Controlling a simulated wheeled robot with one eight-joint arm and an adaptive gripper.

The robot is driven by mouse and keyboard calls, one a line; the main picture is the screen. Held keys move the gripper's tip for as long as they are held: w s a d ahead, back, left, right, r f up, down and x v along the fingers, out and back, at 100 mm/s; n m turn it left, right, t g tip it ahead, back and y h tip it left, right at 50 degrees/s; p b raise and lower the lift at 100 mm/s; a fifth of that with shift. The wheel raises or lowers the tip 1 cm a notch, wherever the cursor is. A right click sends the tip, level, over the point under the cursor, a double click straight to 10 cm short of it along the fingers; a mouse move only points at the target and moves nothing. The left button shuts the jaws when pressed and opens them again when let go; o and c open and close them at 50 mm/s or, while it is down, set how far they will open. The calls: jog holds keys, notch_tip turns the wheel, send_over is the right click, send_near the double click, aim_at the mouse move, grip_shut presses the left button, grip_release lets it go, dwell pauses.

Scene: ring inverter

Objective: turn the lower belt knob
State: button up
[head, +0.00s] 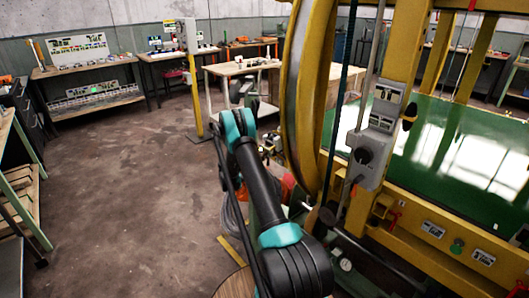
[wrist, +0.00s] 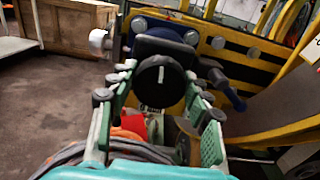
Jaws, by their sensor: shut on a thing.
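A round black knob (wrist: 158,84) with a white mark line, which I take to be the lower belt knob, shows in the middle of the wrist view. Its white mark stands nearly upright. My gripper (wrist: 160,78) has one green-and-grey finger on each side of the knob and is shut on it. The exact contact of the fingertips is hard to make out. In the head view my black and teal arm reaches down beside the yellow ring, and I cannot make out the gripper or this knob there.
A grey control box (head: 372,160) with another black knob is on the yellow frame (head: 399,60). The large yellow ring (head: 300,100) stands close to my arm. Workbenches (head: 84,70) line the back wall. The floor (head: 120,190) at left is clear.

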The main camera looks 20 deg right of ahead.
jog(key=shift+c, duration=0.9)
jog(key=shift+m, duration=0.4)
